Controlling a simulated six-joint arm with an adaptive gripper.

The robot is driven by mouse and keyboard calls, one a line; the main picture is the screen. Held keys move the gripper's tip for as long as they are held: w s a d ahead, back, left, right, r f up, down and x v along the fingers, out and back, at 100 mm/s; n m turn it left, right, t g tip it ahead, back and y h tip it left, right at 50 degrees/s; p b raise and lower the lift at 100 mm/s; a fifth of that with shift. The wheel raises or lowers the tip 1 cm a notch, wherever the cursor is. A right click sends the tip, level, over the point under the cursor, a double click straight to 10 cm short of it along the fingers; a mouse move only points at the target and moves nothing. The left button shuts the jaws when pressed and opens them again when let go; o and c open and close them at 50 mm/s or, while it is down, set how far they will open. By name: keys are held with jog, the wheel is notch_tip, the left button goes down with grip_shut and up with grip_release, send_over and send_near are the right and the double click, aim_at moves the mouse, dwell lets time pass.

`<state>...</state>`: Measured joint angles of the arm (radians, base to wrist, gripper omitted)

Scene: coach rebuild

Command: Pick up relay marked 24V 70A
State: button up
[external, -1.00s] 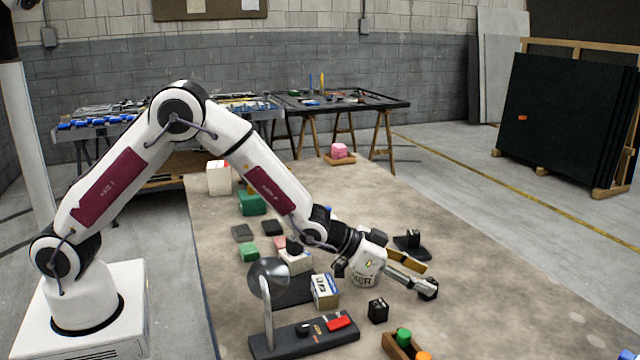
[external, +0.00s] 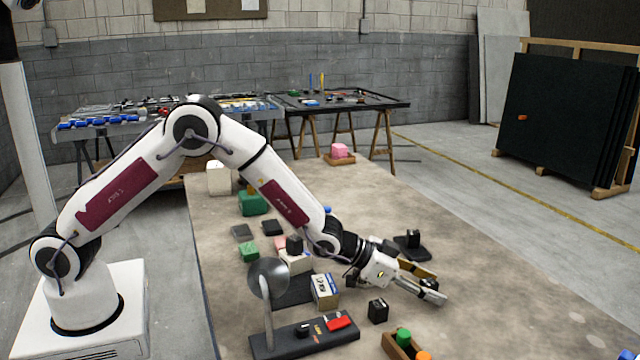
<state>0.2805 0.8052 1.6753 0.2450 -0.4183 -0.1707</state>
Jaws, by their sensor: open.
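Several small black blocks that look like relays are on the long table, and their markings are too small to read. One black block (external: 378,310) stands in front, below and left of my gripper. Another black block (external: 413,238) stands on a dark flat base (external: 412,250) just behind my gripper. A third black block (external: 294,245) sits on a pale box (external: 297,262) to the left. I cannot tell which is marked 24V 70A. My gripper (external: 438,286) is open, its fingers pointing right and low over the table. Nothing is clearly held.
A white, blue and yellow box (external: 325,290) stands left of the front block. A dark stand with a round grey disc (external: 268,278) is further left. A wooden tray (external: 397,348) with green and orange pieces is at the front. The table's right side (external: 500,300) is mostly clear.

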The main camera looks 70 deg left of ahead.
aim_at(430, 281)
grip_shut()
jog(key=shift+r, duration=0.15)
jog(key=shift+r, duration=4.85)
